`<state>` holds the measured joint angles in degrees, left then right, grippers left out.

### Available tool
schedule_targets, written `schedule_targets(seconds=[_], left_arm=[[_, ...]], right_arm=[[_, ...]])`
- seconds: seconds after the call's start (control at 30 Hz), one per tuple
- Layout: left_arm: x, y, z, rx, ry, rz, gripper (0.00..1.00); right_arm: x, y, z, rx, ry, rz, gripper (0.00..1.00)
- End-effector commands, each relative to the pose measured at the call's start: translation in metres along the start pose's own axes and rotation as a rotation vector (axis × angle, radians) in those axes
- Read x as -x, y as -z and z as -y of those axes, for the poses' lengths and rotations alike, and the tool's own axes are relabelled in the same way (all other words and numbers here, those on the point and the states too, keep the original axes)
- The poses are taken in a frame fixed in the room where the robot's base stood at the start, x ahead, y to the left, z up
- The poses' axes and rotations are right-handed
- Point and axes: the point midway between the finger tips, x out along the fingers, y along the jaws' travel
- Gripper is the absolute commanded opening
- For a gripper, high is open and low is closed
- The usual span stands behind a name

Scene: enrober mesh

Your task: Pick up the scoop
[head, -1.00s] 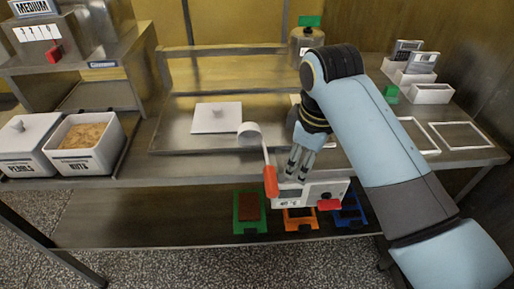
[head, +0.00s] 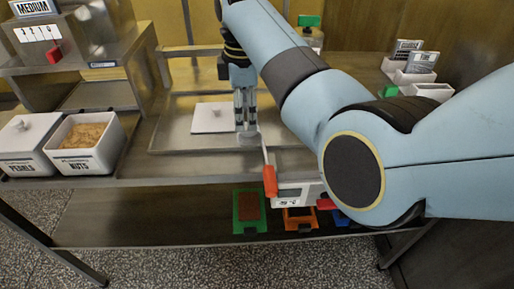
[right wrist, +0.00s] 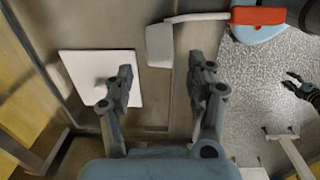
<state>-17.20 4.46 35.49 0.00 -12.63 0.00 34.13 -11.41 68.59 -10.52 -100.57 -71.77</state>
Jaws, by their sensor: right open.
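The scoop has a pale cup (head: 247,139), a thin pale handle and an orange-red grip (head: 270,181) that hangs over the table's front edge. In the right wrist view its cup (right wrist: 160,46) lies at the top middle, its grip (right wrist: 258,15) at the upper right. My right gripper (head: 246,128) points down over the cup and hides part of it. In the right wrist view the gripper (right wrist: 165,82) is open, its fingers wide apart with nothing between them. A small dark gripper, seemingly my left (right wrist: 298,86), shows at the right edge; its jaws are unclear.
A white lid with a knob (head: 211,118) lies on the metal tray (head: 180,140) left of the gripper. A bin of nuts (head: 88,143) and a lidded bin (head: 28,147) stand left.

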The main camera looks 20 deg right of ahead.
Motion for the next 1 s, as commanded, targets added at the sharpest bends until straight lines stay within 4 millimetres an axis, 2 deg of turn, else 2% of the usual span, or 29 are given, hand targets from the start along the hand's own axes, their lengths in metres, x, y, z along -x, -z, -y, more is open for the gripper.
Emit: schedule_targets(seconds=[0.4,0.67,1.0], left_arm=[[0.000,0.000,0.000,0.000,0.000,0.000,0.40],[0.001,0.000,0.001,-0.001,0.001,-0.001,0.40],[0.001,0.001,0.002,-0.001,0.002,-0.001,0.40]], right_arm=[[-0.052,-0.004,-0.002,-0.001,0.000,0.000,0.56],[-0.055,-0.004,-0.002,-0.002,-0.002,-0.001,0.56],[-0.055,-0.004,-0.002,-0.002,-0.001,-0.001,0.13]])
